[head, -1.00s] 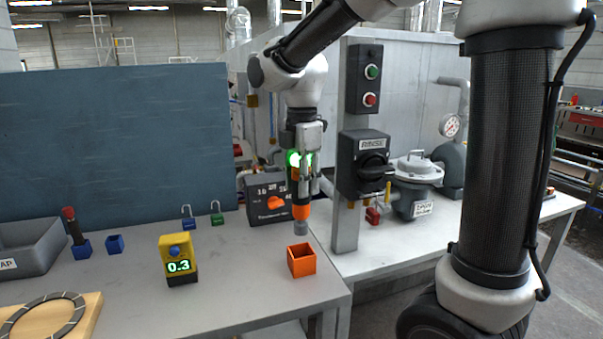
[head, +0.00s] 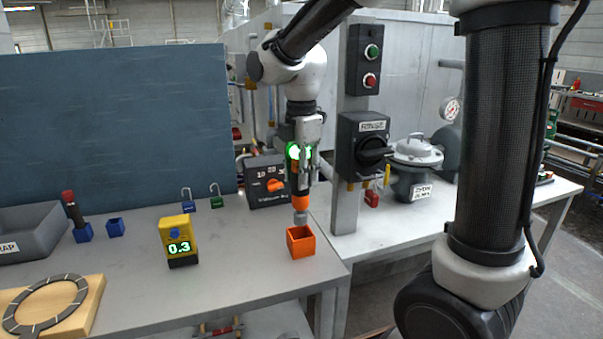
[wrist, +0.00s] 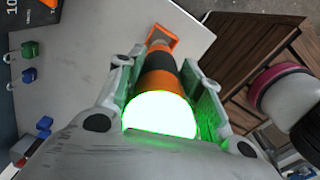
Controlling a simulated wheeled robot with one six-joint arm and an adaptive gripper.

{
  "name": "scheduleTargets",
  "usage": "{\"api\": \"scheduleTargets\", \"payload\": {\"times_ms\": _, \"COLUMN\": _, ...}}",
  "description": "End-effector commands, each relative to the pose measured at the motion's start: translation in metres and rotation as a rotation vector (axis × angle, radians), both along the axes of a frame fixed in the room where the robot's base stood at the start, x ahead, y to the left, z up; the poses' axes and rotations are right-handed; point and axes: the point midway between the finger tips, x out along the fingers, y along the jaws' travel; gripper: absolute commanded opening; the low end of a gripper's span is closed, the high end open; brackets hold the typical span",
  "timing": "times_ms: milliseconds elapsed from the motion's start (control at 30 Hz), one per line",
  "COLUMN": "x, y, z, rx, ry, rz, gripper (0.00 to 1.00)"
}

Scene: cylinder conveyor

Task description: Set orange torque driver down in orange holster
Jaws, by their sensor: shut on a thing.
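My gripper (head: 303,158) is shut on the orange torque driver (head: 301,202), which hangs upright with its grey tip down. The orange holster (head: 301,243) is an open square box near the table's right front edge. In the head view the driver's tip is at the holster's back rim; I cannot tell whether it is inside the opening. In the wrist view the driver (wrist: 163,84) lies between the two fingers, its lit green end toward the camera. The holster (wrist: 163,35) shows beyond the driver's far end, partly hidden by it.
A yellow meter reading 0.3 (head: 178,242) stands left of the holster. A dark box with an orange knob (head: 268,181) stands behind. Blue and green padlocks (head: 216,197), a blue holster with a red-topped tool (head: 83,232) and a grey bin (head: 30,234) are farther left.

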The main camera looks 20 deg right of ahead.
Motion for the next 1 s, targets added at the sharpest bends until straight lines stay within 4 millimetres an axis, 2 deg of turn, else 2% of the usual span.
{"api": "scheduleTargets", "payload": {"times_ms": 467, "x": 0.0, "y": 0.0, "z": 0.0, "rx": 0.0, "ry": -0.001, "rz": 0.0, "gripper": 0.0}}
{"api": "scheduleTargets", "payload": {"times_ms": 1000, "x": 0.0, "y": 0.0, "z": -0.024, "rx": 0.0, "ry": 0.0, "rz": 0.0, "gripper": 0.0}}
